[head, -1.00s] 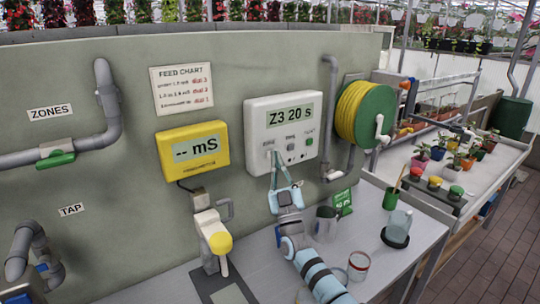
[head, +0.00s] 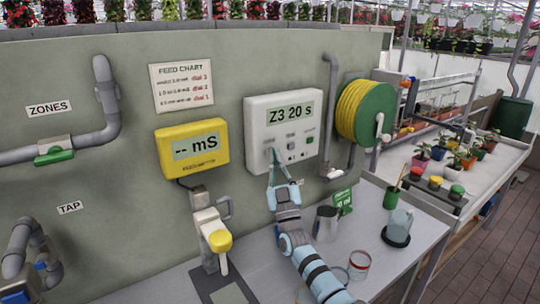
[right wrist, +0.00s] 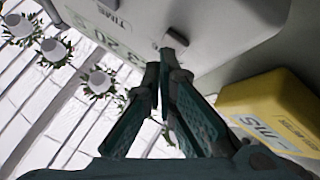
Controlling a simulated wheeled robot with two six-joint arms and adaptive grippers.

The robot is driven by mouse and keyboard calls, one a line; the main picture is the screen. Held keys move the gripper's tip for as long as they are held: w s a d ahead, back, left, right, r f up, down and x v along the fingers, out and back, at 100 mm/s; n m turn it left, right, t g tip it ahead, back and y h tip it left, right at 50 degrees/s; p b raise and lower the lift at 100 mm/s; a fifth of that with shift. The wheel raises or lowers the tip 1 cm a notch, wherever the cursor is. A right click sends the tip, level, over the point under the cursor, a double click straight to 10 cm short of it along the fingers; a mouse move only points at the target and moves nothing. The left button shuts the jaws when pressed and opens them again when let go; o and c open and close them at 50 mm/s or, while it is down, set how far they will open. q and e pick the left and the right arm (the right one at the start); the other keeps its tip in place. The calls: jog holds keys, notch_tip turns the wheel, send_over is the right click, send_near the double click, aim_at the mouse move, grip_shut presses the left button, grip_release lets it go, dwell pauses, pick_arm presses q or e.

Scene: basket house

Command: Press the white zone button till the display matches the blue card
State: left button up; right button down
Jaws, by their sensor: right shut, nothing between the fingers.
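The white control box (head: 283,128) hangs on the grey-green wall, and its display (head: 289,116) reads "Z3 20 s". My right gripper (head: 270,153) is shut and empty, its fingertips at the lower left of the box front, by the left button place. The white zone button is hidden or too small to make out there; I cannot tell whether the fingertips touch it. In the right wrist view the shut fingers (right wrist: 162,58) point at the box face (right wrist: 205,30). No blue card is clearly in view. My left gripper is not in view.
The yellow feed meter (head: 193,147) hangs left of the box, above a grey fixture with a yellow knob (head: 220,241). A yellow hose reel (head: 362,110) is at the right.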

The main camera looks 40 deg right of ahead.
jog(key=shift+w+b, duration=0.35)
jog(key=shift+b, duration=0.15)
dwell(0.6)
dwell(0.3)
jog(key=shift+s+p, duration=0.85)
jog(key=shift+p, duration=0.25)
jog(key=s+p, duration=0.5)
